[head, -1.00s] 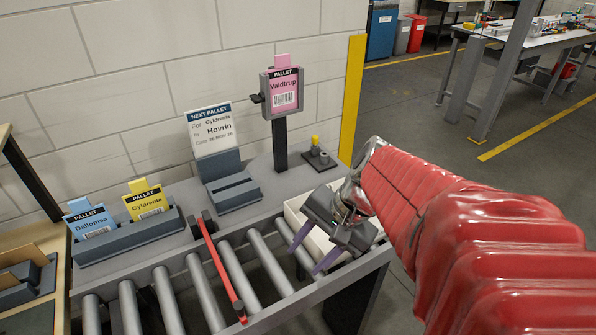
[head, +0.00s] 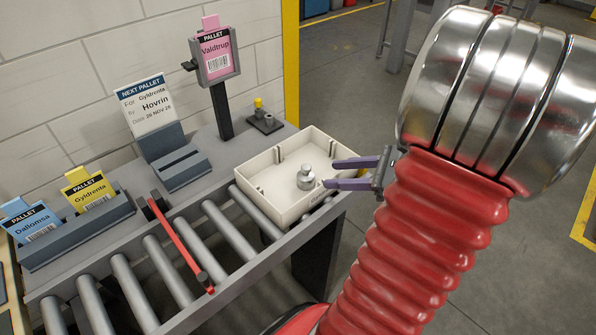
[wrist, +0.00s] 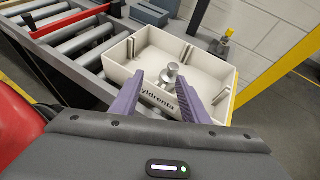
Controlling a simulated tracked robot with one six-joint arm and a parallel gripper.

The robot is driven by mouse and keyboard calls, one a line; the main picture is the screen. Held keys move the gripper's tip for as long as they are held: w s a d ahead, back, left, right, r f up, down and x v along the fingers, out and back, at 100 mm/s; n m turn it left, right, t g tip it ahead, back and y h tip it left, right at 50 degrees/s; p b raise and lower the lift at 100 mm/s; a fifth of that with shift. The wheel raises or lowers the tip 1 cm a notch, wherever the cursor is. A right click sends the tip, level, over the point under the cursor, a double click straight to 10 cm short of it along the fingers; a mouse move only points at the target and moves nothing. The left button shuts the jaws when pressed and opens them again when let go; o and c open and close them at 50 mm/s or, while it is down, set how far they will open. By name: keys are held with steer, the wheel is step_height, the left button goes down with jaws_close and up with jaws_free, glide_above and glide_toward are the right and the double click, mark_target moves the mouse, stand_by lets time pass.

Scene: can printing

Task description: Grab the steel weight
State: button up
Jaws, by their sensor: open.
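The steel weight (head: 305,177) is a small silver cylinder with a knob on top. It stands upright inside a white open tray (head: 262,203), near the tray's front right wall. My gripper (head: 328,174) has purple fingers that are apart and reach over the tray's right wall, with the tips close to the weight. In the wrist view the weight (wrist: 173,77) shows between and just beyond the fingertips, and the tray's front wall carries the printed name "yldrenta", its start hidden by a finger. I cannot tell whether the fingers touch the weight.
The tray rests at the right end of a roller conveyor (head: 170,264). A red bar (head: 180,245) crosses the rollers to the left. A pink card stand (head: 218,65) and a small block with a yellow knob (head: 261,115) stand behind. Floor lies open to the right.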

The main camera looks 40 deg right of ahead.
mark_target(306, 170)
steer(key=d+m, duration=0.1)
steer(key=s+d+m+t, duration=0.1)
steer(key=d, duration=0.1)
steer(key=shift+s+f+h, duration=0.1)
steer(key=shift+s+h, duration=0.1)
steer(key=shift+h, duration=0.2)
steer(key=shift+x, duration=4.35)
steer(key=shift+x, duration=2.6)
steer(key=shift+a, duration=0.1)
steer(key=shift+c, duration=0.3)
jaws_close()
